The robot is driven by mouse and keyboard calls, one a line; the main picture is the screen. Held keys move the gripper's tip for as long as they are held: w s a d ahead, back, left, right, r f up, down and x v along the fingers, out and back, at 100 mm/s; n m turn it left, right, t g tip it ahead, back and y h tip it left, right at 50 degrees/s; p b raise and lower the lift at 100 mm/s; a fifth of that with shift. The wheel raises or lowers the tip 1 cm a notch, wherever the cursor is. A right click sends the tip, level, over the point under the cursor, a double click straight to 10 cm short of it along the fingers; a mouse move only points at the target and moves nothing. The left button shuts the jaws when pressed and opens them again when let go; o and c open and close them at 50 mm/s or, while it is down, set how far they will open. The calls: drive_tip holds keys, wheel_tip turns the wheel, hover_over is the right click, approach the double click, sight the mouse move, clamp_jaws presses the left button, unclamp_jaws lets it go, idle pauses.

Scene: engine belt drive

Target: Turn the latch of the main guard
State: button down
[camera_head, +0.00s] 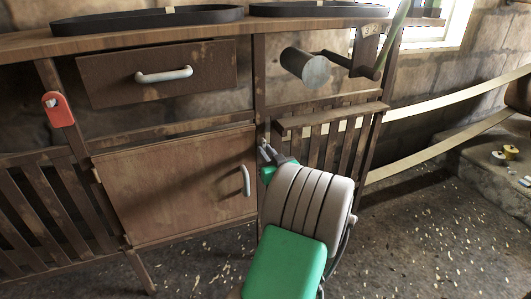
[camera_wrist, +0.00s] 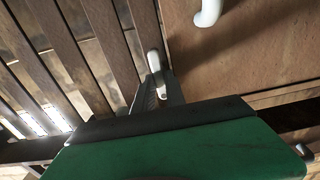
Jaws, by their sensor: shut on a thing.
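The main guard is probably the slatted wooden panel (camera_head: 331,140) under the right part of the bench; its slats also show at the left of the wrist view (camera_wrist: 82,48). A small pale latch (camera_wrist: 154,62) sits at the guard's edge, beside the cabinet door. My gripper (camera_wrist: 157,82) is shut on the latch, with one grey finger on each side of it. In the head view my gripper (camera_head: 267,153) reaches the post between door and guard. The latch is mostly hidden there, and its exact angle is hard to tell.
The cabinet door (camera_head: 170,185) with its white handle (camera_head: 245,180) is close on the left. A drawer (camera_head: 158,75) is above it. A grey cylinder on a crank (camera_head: 305,68) sticks out above the guard. A red tag (camera_head: 57,109) hangs far left. Flat belts (camera_head: 445,146) run at right.

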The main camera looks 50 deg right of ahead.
drive_tip(key=shift+f, duration=0.1)
drive_tip(key=c, duration=1.4)
unclamp_jaws()
drive_tip(key=p+v, duration=0.1)
drive_tip(key=v, duration=0.6)
drive_tip(key=shift+s+a, duration=0.25)
drive_tip(key=shift+s, duration=0.05)
